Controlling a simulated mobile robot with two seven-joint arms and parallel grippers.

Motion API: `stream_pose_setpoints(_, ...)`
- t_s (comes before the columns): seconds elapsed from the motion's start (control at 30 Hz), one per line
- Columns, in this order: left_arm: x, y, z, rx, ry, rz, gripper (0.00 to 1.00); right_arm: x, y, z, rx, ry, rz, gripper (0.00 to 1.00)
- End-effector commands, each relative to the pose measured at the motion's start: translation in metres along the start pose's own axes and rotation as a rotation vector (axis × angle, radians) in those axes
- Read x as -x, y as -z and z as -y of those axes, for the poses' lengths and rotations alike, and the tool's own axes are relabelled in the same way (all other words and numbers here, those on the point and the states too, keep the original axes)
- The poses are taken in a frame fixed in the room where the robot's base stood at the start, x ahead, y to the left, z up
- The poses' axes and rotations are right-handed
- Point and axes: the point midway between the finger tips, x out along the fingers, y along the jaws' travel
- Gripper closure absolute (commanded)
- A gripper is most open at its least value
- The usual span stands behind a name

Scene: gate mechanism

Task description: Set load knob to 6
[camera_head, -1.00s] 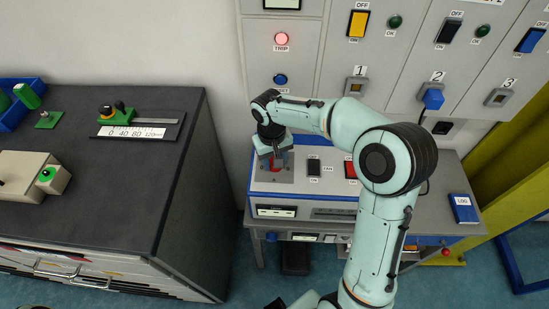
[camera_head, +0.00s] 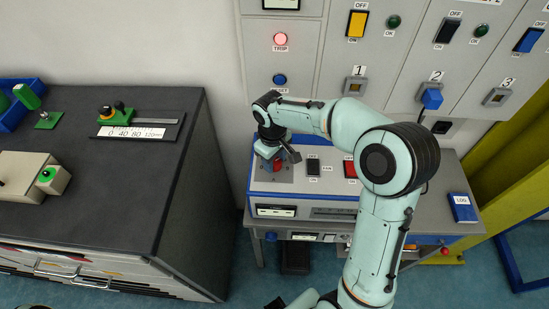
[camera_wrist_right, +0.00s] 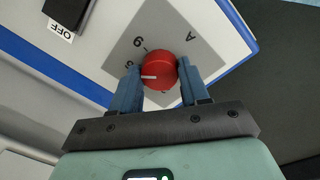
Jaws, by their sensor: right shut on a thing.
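The red load knob (camera_wrist_right: 158,68) is on a grey dial plate (camera_wrist_right: 205,55) in the right wrist view. Its white pointer line faces left in that view, just below a partly hidden mark. A "6"-like figure sits farther up, and an "A" stands at the upper right. My right gripper (camera_wrist_right: 160,78) is shut on the knob, one finger on each side. In the head view the knob (camera_head: 278,166) shows as a small red patch under my right gripper (camera_head: 276,158). My left gripper is not in view.
The dial is on a blue-edged console (camera_head: 325,190) with a black switch (camera_head: 313,166) and a red switch (camera_head: 350,169) beside it. A grey wall panel (camera_head: 310,50) rises behind. A dark-topped cabinet (camera_head: 130,170) stands to the left across a gap.

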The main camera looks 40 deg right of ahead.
Motion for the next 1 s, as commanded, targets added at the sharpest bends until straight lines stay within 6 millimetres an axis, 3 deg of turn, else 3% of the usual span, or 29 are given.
stream_pose_setpoints(0.23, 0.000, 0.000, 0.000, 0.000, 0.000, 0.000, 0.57, 0.001, 0.000, -0.001, -0.001, -0.002, -0.002, 0.85)
stream_pose_setpoints(0.27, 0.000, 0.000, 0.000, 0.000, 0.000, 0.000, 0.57, 0.001, 0.000, -0.001, -0.001, -0.002, -0.002, 0.52)
stream_pose_setpoints(0.33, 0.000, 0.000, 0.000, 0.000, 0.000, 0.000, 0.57, 0.001, 0.000, -0.001, -0.001, -0.002, -0.002, 0.30)
stream_pose_setpoints(0.73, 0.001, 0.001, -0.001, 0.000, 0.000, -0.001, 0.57, 0.007, 0.001, 0.000, -0.002, -0.001, -0.003, 0.30)
stream_pose_setpoints(0.87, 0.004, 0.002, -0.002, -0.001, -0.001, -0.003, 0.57, 0.028, 0.001, -0.001, -0.002, -0.003, -0.006, 0.30)
stream_pose_setpoints(1.0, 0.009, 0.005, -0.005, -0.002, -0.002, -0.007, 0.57, 0.061, 0.002, 0.000, -0.002, -0.002, -0.008, 0.30)
